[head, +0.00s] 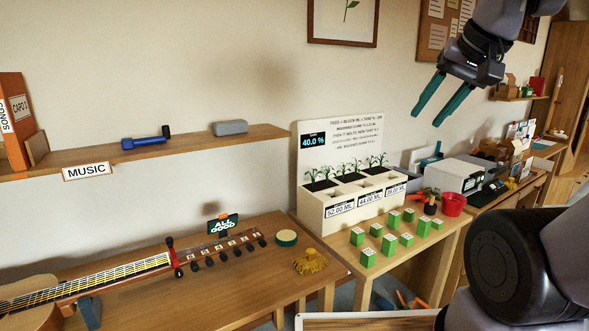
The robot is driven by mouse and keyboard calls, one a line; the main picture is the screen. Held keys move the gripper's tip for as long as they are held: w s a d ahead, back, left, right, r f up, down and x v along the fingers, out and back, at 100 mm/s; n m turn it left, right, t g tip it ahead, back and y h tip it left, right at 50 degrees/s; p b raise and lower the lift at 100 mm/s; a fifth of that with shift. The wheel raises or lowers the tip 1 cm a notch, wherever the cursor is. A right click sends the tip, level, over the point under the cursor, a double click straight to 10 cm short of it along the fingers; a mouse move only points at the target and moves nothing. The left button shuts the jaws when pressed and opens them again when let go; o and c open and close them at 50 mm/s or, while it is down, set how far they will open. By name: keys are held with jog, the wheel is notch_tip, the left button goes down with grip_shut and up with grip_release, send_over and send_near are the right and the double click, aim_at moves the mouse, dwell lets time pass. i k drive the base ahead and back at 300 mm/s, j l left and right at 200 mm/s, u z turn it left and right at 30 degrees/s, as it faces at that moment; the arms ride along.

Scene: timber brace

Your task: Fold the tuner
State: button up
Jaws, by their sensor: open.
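The tuner (222,225) is a small dark screen that reads "ALL GOOD" in pale letters. It stands raised at the head end of a guitar (120,278), just behind the row of black tuning pegs, with a small orange-brown piece at its top. Its clip or hinge is too small to make out. My gripper (425,119) is at the upper right, high in front of the wall and far from the tuner. Its two teal fingers are apart, with nothing between them, pointing down and left.
A shelf (100,163) marked MUSIC hangs above. A planter (352,205) and several green blocks stand farther right.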

aim_at(225, 222)
jog(key=u, duration=1)
